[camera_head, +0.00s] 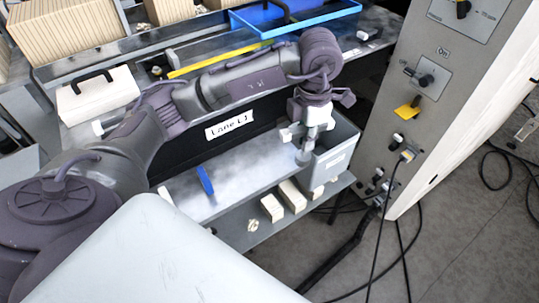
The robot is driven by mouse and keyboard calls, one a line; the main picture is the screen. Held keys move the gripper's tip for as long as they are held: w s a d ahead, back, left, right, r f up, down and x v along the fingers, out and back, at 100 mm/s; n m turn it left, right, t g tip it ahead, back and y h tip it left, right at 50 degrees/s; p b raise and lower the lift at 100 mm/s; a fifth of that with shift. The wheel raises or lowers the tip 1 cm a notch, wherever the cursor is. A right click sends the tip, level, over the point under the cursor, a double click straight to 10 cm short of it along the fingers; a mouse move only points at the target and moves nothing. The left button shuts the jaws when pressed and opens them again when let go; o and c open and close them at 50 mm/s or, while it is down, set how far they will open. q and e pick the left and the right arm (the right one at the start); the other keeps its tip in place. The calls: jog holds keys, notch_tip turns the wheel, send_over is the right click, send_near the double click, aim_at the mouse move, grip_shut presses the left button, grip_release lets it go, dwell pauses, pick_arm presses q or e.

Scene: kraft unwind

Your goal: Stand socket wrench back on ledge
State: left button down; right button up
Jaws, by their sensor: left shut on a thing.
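My left gripper (317,108) points down over the right end of the grey ledge (240,172). It is shut on a metallic grey tool, which I take to be the socket wrench (307,140). The wrench hangs roughly upright, its lower end near the ledge's right end, beside the grey bin. I cannot tell whether it touches the ledge. The fingertips are small and partly merge with the wrench. My right gripper is not in view.
A grey labelled bin (343,143) is close on the right. A blue object (205,180) stands on the ledge. Cream blocks (292,196) lie on a lower shelf. A control cabinet (440,110) with cables stands at right. The ledge's middle is clear.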

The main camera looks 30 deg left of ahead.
pick_arm(q)
jog(key=w+a+n, duration=0.1)
jog(key=w+n, duration=0.4)
jog(key=n, duration=1.5)
jog(key=shift+n, duration=0.3)
jog(key=a+f+p, duration=0.2)
jog(key=a+f, duration=0.1)
jog(key=a, duration=0.1)
jog(key=a+f+p, duration=0.1)
jog(key=a+f, duration=0.2)
jog(key=s+a+f+p, duration=0.1)
jog(key=a+f+p, duration=0.1)
jog(key=a+f, duration=0.2)
jog(key=shift+s+a+p, duration=0.1)
jog(key=shift+a+p, duration=0.2)
jog(key=shift+f, duration=0.35)
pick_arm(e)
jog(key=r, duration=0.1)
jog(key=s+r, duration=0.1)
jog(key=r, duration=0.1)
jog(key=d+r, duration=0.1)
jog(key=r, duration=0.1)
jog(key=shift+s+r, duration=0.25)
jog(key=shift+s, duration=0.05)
